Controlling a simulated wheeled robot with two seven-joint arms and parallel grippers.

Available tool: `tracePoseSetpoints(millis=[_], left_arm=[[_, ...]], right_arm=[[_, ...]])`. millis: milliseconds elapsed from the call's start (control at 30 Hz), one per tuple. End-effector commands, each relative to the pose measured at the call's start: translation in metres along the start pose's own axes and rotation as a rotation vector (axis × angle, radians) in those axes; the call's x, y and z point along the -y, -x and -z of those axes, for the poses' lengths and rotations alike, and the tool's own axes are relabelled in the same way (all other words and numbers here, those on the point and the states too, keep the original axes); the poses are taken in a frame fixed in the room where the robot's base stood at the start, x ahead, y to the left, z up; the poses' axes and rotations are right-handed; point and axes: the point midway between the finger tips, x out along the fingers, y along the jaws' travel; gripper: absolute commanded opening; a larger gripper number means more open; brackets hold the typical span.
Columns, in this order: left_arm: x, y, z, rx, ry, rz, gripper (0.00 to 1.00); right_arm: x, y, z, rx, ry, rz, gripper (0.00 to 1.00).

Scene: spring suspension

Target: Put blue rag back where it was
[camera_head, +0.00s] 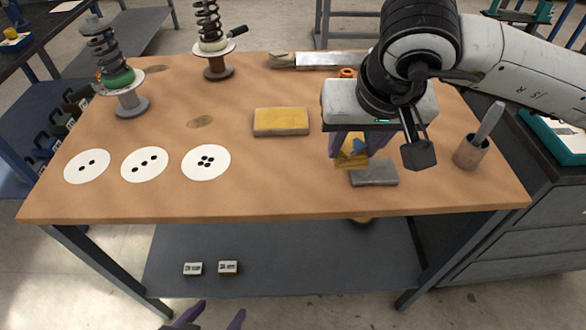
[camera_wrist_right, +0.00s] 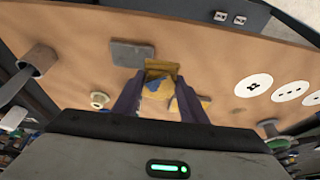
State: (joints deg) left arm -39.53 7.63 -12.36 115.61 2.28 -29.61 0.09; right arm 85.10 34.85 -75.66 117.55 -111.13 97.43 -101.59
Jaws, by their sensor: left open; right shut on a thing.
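My right gripper (camera_head: 350,150) hangs over the right part of the table. Its purple fingers are shut on a yellow cloth-like piece with a blue patch, the only thing with blue on it that I see on the tabletop; I take it as the blue rag (camera_head: 347,160). The rag also shows between the fingers in the right wrist view (camera_wrist_right: 160,87). It is just behind and left of a grey flat block (camera_head: 374,173); whether it touches the table I cannot tell. My left gripper (camera_head: 208,316) is open and empty at the bottom edge, in front of the table.
A yellow pad (camera_head: 281,122) lies mid-table. White discs with dark dots (camera_head: 206,162) lie at left. Two spring assemblies (camera_head: 122,80) stand at the back left. A cup with a handle-like tool (camera_head: 471,150) stands at right. The table's (camera_head: 270,195) front middle is clear.

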Motion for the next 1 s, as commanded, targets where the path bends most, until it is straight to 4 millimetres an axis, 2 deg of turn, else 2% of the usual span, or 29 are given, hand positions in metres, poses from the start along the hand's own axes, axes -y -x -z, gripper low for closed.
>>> tracePoseSetpoints(millis=[33, 100, 200, 333, 433, 700, 1000], left_arm=[[0.0, 0.003, 0.003, 0.0, -0.001, 0.001, 0.66], [0.0, 0.004, 0.005, 0.001, -0.002, 0.002, 0.66], [0.0, 0.005, 0.006, 0.001, -0.001, 0.002, 0.66], [-0.001, 0.006, 0.008, 0.0, 0.0, 0.003, 0.66], [-0.001, 0.005, 0.008, 0.0, 0.001, 0.003, 0.66], [-0.002, 0.005, 0.007, 0.002, 0.002, 0.002, 0.66], [-0.002, 0.006, 0.007, 0.002, 0.003, 0.002, 0.66]], right_arm=[[0.023, 0.005, 0.01, 0.0, 0.004, 0.002, 0.2], [0.048, 0.008, 0.019, 0.002, 0.003, 0.001, 0.2], [0.076, 0.013, 0.026, 0.005, 0.002, -0.005, 0.2], [0.1, 0.016, 0.031, 0.007, 0.002, -0.011, 0.2], [0.108, 0.012, 0.029, 0.01, 0.002, -0.014, 0.2], [0.108, -0.031, 0.01, 0.012, 0.001, -0.013, 0.2], [0.107, -0.058, -0.002, 0.013, 0.002, -0.014, 0.2]])
